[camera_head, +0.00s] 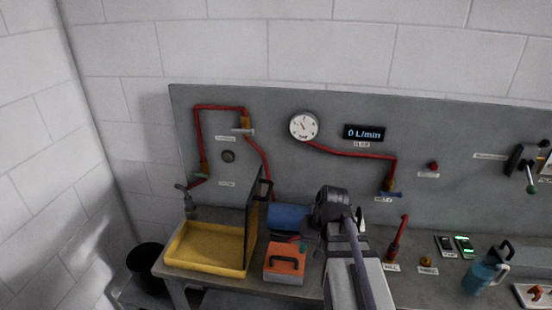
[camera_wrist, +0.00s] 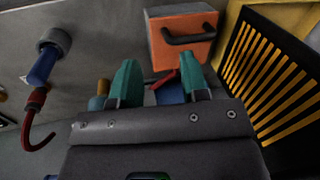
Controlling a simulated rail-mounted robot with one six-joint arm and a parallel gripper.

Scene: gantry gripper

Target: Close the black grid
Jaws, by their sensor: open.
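The black grid (camera_head: 252,225) stands upright along the right side of the yellow tray (camera_head: 204,268) in the head view, seen nearly edge-on. A black handle (camera_head: 266,188) sticks out to the right near its top. In the wrist view the grid (camera_wrist: 238,58) is at the right, with yellow showing between its bars. My gripper (camera_head: 302,243) is right of the grid, apart from it, near the orange box. In the wrist view its two teal fingers (camera_wrist: 160,78) are spread with a gap between them, and nothing is clearly held. Part of the gripper is hidden by my arm in the head view.
The orange box (camera_head: 285,262) with a black handle stands just right of the tray; it also shows in the wrist view (camera_wrist: 182,40). A blue cylinder (camera_head: 287,217) lies behind it. Red pipes (camera_head: 350,153) run along the grey panel (camera_head: 440,120). A blue jug (camera_head: 482,277) stands at right.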

